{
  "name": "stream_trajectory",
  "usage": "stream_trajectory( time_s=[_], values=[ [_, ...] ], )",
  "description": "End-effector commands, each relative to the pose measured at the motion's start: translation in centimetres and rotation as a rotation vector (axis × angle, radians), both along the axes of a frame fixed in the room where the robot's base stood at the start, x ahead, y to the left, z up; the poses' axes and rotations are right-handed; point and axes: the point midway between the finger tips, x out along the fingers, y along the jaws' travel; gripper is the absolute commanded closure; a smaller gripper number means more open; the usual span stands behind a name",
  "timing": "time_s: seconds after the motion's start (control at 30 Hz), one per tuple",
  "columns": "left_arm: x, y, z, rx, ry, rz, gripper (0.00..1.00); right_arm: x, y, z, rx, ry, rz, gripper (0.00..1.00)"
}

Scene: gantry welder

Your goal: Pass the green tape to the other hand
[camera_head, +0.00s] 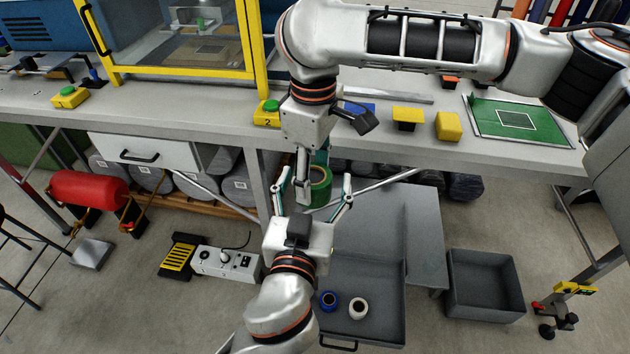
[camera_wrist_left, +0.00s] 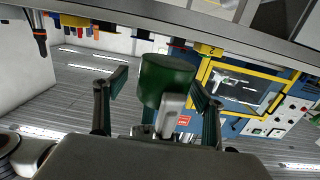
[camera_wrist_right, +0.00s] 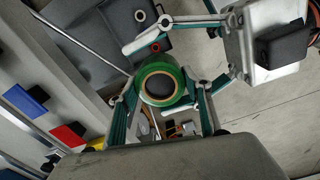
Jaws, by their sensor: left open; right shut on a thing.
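The green tape (camera_head: 322,194) is a roll held in the air in front of the workbench. My right gripper (camera_head: 311,182), reaching down from above, is shut on it. In the right wrist view the roll (camera_wrist_right: 144,84) sits between the right fingers with its hole facing the camera. My left gripper (camera_head: 313,190) comes up from below, open, with one finger on either side of the roll. In the left wrist view the tape (camera_wrist_left: 168,76) stands between the spread left fingers (camera_wrist_left: 160,90). Whether the left fingers touch it, I cannot tell.
The bench edge (camera_head: 400,150) is close behind the grippers. A red cylinder (camera_head: 88,188) lies at left.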

Motion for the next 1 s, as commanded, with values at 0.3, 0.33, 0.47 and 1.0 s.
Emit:
stream_trajectory(
  time_s=[0.3, 0.33, 0.47, 1.0],
  values=[
    [-0.1, -0.1, 0.0, -0.001, 0.000, -0.002, 0.77, 0.0, 0.1, 0.0, 0.001, 0.000, 0.000, 0.76],
    [-0.1, -0.1, 0.0, -0.002, 0.000, -0.003, 0.77, 0.0, 0.1, 0.1, 0.001, 0.000, 0.000, 0.76],
    [-0.1, -0.1, 0.1, -0.002, 0.000, -0.004, 0.77, 0.0, 0.1, 0.1, 0.002, 0.000, 0.001, 0.32],
    [0.0, 0.0, 0.1, 0.000, -0.001, -0.001, 0.77, 0.1, 0.0, 2.3, 0.000, -0.004, 0.000, 0.32]
  ],
)
